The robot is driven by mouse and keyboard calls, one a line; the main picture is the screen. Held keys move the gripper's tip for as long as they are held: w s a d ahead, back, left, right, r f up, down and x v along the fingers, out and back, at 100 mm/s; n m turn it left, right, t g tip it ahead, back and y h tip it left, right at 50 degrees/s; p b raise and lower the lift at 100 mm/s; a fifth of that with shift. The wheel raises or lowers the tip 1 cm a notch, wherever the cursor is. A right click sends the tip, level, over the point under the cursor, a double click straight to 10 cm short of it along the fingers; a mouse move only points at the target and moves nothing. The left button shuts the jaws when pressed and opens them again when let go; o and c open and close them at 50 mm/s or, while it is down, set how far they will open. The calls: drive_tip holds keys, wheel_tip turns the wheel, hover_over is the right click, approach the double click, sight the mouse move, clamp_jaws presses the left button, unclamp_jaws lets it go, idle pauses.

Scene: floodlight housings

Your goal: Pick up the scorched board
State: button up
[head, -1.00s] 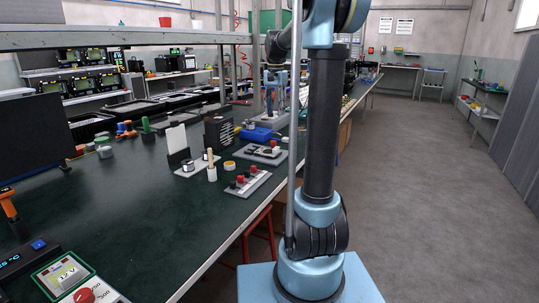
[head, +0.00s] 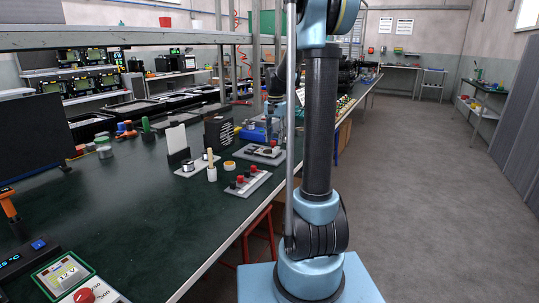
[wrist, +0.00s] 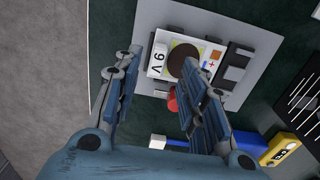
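In the wrist view, a small white board with a yellow patch and a big dark brown round mark (wrist: 184,60) sits on a grey plate (wrist: 205,18). A white block marked "9 V" (wrist: 158,60) is at its left side. My gripper (wrist: 168,65) is open and empty above it. The left finger is left of the block, and the right finger covers part of the board's right side. I cannot tell the height gap. In the head view the gripper is mostly hidden behind my arm.
A red cylinder (wrist: 172,100) and black blocks (wrist: 235,65) are also on the plate. A black slotted box (wrist: 305,100) and a blue and yellow device (wrist: 278,150) are nearby. The bench edge and grey floor lie to the left in the wrist view.

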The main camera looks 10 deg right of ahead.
sight(275, 148)
drive_tip(key=shift+d+f, duration=0.1)
drive_tip(key=shift+f, duration=2.2)
clamp_jaws()
